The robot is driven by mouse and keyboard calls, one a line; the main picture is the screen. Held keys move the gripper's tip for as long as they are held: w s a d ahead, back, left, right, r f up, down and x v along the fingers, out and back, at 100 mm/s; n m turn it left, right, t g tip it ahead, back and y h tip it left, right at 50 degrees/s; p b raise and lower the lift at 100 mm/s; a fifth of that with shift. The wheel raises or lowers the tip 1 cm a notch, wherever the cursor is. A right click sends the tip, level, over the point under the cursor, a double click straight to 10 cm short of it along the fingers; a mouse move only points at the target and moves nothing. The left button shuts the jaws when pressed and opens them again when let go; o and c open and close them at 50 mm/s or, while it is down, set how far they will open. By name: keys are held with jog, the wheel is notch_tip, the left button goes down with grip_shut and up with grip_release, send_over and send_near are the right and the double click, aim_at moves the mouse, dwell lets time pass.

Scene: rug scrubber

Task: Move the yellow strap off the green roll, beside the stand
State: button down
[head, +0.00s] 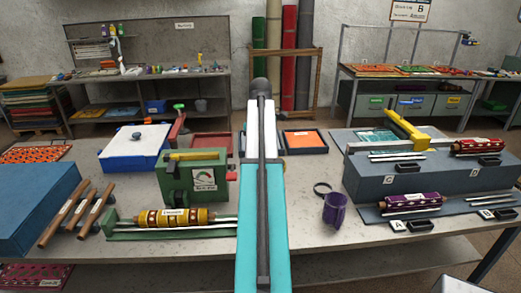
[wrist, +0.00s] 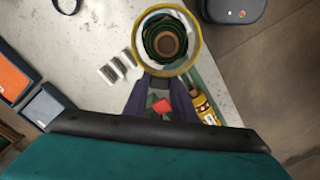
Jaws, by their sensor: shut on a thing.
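In the wrist view the yellow strap (wrist: 140,42) is a round ring, seen from above, at the top middle. The green roll (wrist: 152,47) shows end-on inside the ring, with a brown core and a pale band between roll and ring. I cannot tell whether the strap is around the roll or above its end. My gripper (wrist: 166,82) is shut on the strap's near side, its dark fingers reaching to the rim. In the head view my arm hides the gripper, strap and green roll. I cannot make out the stand clearly.
A yellow printed roll (head: 172,217) lies on a green rail, also in the wrist view (wrist: 207,106). Small pale blocks (wrist: 117,68) lie left of the ring. Bare tabletop surrounds the cup.

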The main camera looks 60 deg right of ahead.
jog(key=shift+r, duration=0.25)
dwell(0.5)
jog(key=shift+r+p, duration=0.65)
jog(key=shift+r, duration=2.75)
